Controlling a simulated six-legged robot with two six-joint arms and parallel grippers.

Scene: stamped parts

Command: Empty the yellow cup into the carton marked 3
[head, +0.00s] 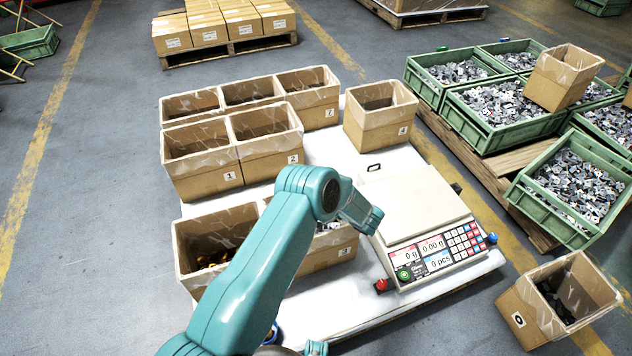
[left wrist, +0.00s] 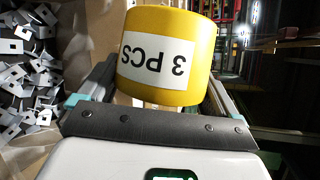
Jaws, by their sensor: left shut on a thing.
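The yellow cup (left wrist: 207,62), with a white "3 PCS" label that reads upside down, is between the fingers of my left gripper (left wrist: 160,88) in the left wrist view. The gripper is shut on it. The cup's mouth and contents are hidden. In the head view my teal left arm crosses the middle and hides its gripper and the cup. The carton marked 3 (head: 340,262), its label small, stands in the front row, partly behind my arm. Some grey metal parts show at its rim.
A scale (head: 420,205) with red and blue knobs stands right of the carton. Other cartons (head: 205,178) stand behind and to the left, one with dark gold parts. Green crates (head: 515,190) of metal parts are at right. In the left wrist view, loose metal parts (left wrist: 25,75) lie beside a cardboard wall.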

